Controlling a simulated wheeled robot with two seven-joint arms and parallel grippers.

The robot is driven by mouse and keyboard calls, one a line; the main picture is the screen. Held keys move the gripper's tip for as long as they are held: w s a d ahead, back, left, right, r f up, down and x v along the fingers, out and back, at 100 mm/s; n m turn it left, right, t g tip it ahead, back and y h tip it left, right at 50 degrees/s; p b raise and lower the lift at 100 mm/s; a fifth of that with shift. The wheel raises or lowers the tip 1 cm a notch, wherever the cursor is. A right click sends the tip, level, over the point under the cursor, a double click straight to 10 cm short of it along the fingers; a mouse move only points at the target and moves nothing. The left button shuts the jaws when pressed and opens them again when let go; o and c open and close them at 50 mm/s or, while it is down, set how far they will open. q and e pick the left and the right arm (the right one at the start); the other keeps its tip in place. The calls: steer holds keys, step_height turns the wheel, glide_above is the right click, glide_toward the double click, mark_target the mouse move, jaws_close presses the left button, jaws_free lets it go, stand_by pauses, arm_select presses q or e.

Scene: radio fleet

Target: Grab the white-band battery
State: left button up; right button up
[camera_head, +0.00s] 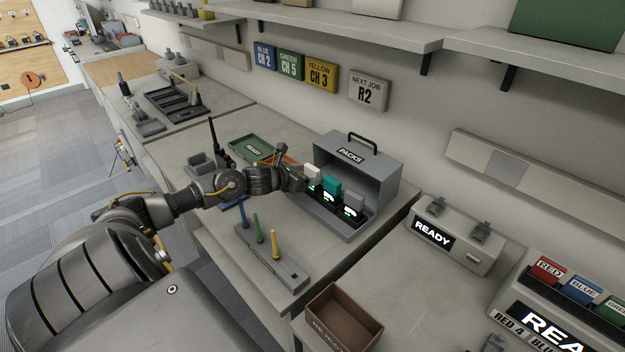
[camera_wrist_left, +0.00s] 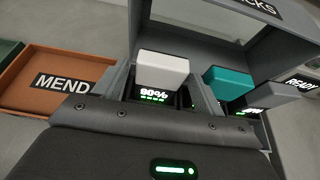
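The white-band battery (camera_head: 313,170) stands in the leftmost place of the grey PACKS box (camera_head: 375,170). In the left wrist view the white-band battery (camera_wrist_left: 162,70) is straight ahead, with a lit 90% display below its white top. My left gripper (camera_head: 298,179) is at the front left of the box, close to this battery. Its fingers appear spread on either side of the battery in the wrist view; contact cannot be made out. A teal-band battery (camera_head: 332,187) and a grey-band battery (camera_head: 353,201) stand to the right. My right gripper is not in view.
An orange MEND tray (camera_wrist_left: 45,80) and a green tray (camera_head: 250,149) lie left of the box. A stand with blue, green and yellow sticks (camera_head: 270,262) is in front. A brown bin (camera_head: 345,315) is at the table's front right. The box's roof and walls enclose the batteries.

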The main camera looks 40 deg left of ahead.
arm_select(q)
steer(key=c, duration=1)
steer(key=shift+o, duration=0.2)
steer(key=shift+r, duration=0.15)
